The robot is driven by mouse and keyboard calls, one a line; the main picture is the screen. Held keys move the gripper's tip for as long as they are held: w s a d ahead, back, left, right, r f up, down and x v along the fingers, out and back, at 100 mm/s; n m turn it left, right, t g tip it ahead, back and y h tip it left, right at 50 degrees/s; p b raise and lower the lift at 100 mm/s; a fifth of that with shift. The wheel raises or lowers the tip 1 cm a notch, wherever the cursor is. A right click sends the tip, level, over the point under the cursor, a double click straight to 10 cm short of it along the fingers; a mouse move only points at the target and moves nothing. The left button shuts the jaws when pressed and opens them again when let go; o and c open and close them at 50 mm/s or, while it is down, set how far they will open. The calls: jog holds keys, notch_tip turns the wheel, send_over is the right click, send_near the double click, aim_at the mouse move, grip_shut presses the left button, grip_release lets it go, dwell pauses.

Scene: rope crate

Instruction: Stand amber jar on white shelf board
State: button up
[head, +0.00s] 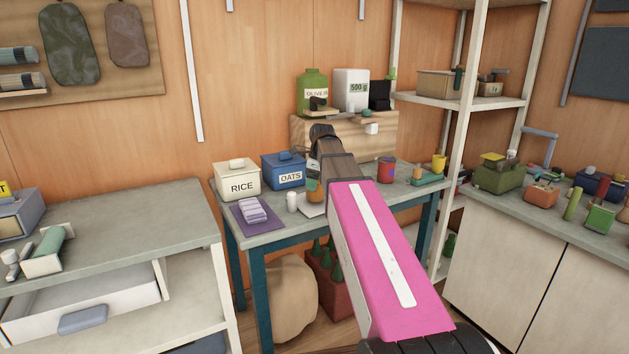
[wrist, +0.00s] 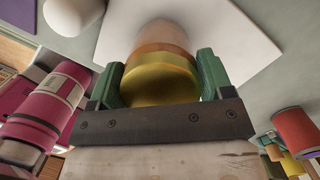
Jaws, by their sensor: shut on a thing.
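My gripper (wrist: 161,68) is shut on the amber jar, its green fingers on either side of it. In the wrist view the jar shows a yellow lid (wrist: 160,85), an orange band and a paler body beyond. In the head view the jar (head: 313,190) shows small beside the end of my arm, over the blue-legged table. The white shelf board (wrist: 232,32) lies on the grey tabletop behind the jar in the wrist view. It also shows in the head view (head: 312,211), partly hidden by my arm. I cannot tell whether the jar's base touches the board.
A small white cylinder (head: 292,202) stands just left of the board. The RICE bin (head: 237,180), blue OATS bin (head: 284,170) and a purple mat (head: 257,218) are further left. A red cup (head: 386,170) and a yellow cup (head: 438,164) stand to the right. A wooden box (head: 298,138) is behind.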

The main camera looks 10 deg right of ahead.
jog(key=shift+f, duration=0.45)
dwell(0.5)
jog(key=o, duration=1.2)
jog(key=r, duration=0.3)
jog(key=d+r, duration=0.1)
jog(key=r, duration=0.6)
jog(key=shift+s+d+r, duration=0.2)
jog(key=shift+s+r, duration=0.1)
jog(key=shift+s, duration=0.05)
